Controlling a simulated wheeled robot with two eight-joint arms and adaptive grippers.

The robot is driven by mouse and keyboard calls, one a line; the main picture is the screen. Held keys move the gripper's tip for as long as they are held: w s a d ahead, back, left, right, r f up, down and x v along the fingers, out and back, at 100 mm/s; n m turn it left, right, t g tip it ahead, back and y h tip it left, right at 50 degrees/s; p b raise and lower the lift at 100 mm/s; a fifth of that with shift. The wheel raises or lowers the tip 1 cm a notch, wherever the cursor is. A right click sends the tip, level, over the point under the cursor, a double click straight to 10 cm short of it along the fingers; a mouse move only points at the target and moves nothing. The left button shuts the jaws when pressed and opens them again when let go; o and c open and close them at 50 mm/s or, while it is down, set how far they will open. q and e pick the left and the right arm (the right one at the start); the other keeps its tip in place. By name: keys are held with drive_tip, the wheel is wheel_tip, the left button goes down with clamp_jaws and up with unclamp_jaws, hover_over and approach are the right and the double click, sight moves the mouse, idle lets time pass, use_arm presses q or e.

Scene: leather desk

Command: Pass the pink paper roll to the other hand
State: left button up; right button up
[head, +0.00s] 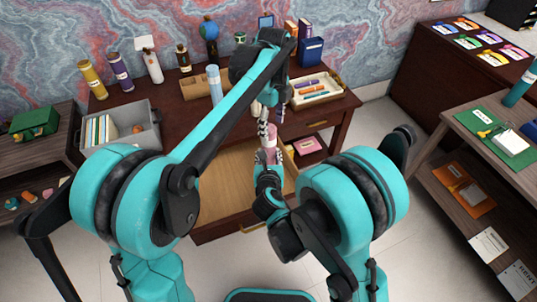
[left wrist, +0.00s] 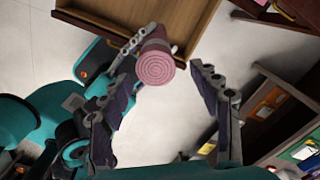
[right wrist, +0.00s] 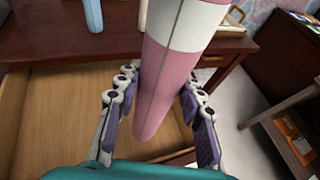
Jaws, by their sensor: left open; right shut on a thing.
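The pink paper roll (head: 270,156) has a white band, which shows in the right wrist view (right wrist: 188,25). My right gripper (head: 268,162) is shut on its pink part, with one finger on each side, and holds it in the air by the open drawer. My left gripper (head: 271,122) is open just above the roll, pointing down at it. In the left wrist view the roll's round spiral end (left wrist: 155,68) shows between the spread fingers of the left gripper (left wrist: 164,72). The arms partly hide the roll in the head view.
An open wooden drawer (head: 225,186) lies below the grippers. On the desk (head: 160,85) behind stand several bottles, a light blue cylinder (head: 214,85) and a pen tray (head: 335,93). A grey bin (head: 153,140) is at left and a shelf (head: 445,165) at right.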

use_arm(q)
wheel_tip(320, 180, up, 3)
drive_tip(key=s+a+n+t, duration=0.4)
drive_tip(key=s+a+n, duration=0.6)
drive_tip(key=s+n, duration=0.15)
drive_tip(key=s+a+f+n+t, duration=0.3)
drive_tip(key=s+a+f+n, duration=0.2)
drive_tip(key=s+f+n, duration=0.3)
drive_tip(key=s+n, duration=0.1)
drive_tip(key=n, duration=0.3)
drive_tip(key=shift+s+a+f, duration=0.2)
drive_tip(key=shift+a+f, duration=0.05)
